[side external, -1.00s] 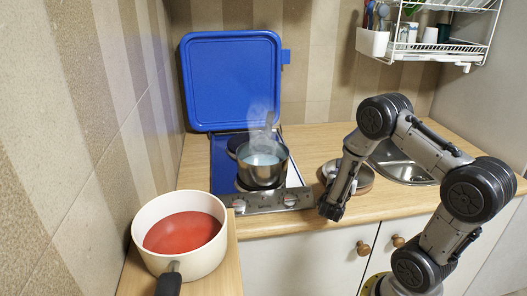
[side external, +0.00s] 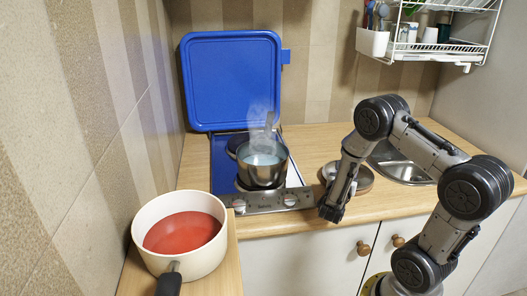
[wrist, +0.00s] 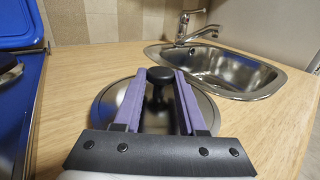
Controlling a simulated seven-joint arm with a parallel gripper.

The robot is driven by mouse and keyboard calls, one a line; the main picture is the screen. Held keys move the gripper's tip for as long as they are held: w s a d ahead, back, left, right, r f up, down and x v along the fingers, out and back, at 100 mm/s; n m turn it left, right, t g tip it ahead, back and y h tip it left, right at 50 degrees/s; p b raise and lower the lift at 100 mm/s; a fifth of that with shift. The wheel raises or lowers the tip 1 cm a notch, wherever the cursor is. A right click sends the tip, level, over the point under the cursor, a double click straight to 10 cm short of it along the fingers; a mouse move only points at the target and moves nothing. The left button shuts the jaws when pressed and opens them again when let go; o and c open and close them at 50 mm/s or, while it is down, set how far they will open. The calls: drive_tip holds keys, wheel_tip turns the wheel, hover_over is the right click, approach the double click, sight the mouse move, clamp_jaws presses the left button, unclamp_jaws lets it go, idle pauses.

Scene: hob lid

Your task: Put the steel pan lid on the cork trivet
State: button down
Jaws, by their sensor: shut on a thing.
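The steel pan lid (wrist: 103,104) is a round, shiny disc with a black knob (wrist: 160,74). In the wrist view my gripper (wrist: 160,82) has its two purple-padded fingers on either side of the knob, shut on it. In the side view the lid (side external: 364,181) shows at the counter's front, right of the hob, partly hidden behind my arm. I cannot tell whether it touches the counter. I cannot pick out the cork trivet in either view.
The hob (side external: 272,202) with its raised blue cover (side external: 232,80) carries a steaming steel pot (side external: 262,172) on the left. A sink (wrist: 225,70) lies behind and right. A cream pan (side external: 204,262) of red liquid stands front left. A dish rack (side external: 440,48) hangs above.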

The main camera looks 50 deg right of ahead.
drive_tip(key=shift+c, duration=2)
unclamp_jaws()
drive_tip(key=a, duration=0.4)
drive_tip(key=s+a, duration=0.1)
drive_tip(key=a, duration=0.4)
drive_tip(key=s+a, duration=0.1)
drive_tip(key=a, duration=0.3)
drive_tip(key=shift+s+a, duration=0.2)
drive_tip(key=shift+a, duration=0.1)
